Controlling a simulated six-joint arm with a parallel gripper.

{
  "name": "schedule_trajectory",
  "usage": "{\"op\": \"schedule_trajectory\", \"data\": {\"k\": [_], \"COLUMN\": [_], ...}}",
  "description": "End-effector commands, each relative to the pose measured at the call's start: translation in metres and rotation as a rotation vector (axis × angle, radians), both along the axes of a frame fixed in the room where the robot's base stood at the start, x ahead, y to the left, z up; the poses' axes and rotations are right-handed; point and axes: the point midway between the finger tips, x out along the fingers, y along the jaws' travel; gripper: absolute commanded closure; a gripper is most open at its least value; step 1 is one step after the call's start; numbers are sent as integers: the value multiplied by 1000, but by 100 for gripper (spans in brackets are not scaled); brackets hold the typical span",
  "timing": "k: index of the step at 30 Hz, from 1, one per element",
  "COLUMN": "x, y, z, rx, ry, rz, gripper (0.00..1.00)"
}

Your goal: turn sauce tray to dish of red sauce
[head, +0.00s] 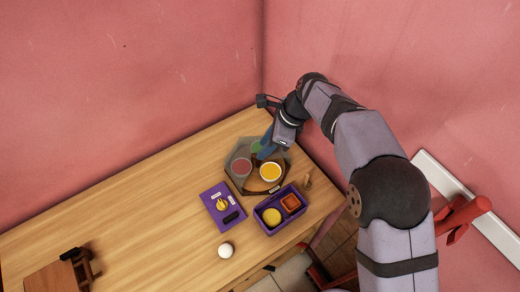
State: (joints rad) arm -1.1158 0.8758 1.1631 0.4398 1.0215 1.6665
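The sauce tray (231,158) is a grey, many-sided tray near the table's back right corner. It carries a dish of red sauce (242,168) at left, a dish of yellow sauce (270,171) at right and a green one (256,146) at the back, partly hidden. A brown section shows at the front of the tray, around the yellow dish. My gripper (266,151) reaches down over the back of the tray, between the green and yellow dishes. Its blue fingers look close together. Whether they touch the tray or hold anything I cannot tell.
A purple box (268,229) with a yellow and an orange item stands in front of the tray. A flat purple card (211,198) lies at its left. A white ball (226,250) and a small wooden piece (308,181) are nearby. The table's left side is mostly clear.

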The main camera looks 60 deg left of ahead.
Motion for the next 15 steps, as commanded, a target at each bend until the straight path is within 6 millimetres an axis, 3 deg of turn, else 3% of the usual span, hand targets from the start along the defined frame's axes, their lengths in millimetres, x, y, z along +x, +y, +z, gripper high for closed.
{"op": "schedule_trajectory", "data": {"k": [7, 15], "x": [-9, -12], "y": [7, 11], "z": [-27, -38], "rx": [-2, 0], "ry": [2, 0], "rz": [1, 0], "gripper": [71, 71]}}
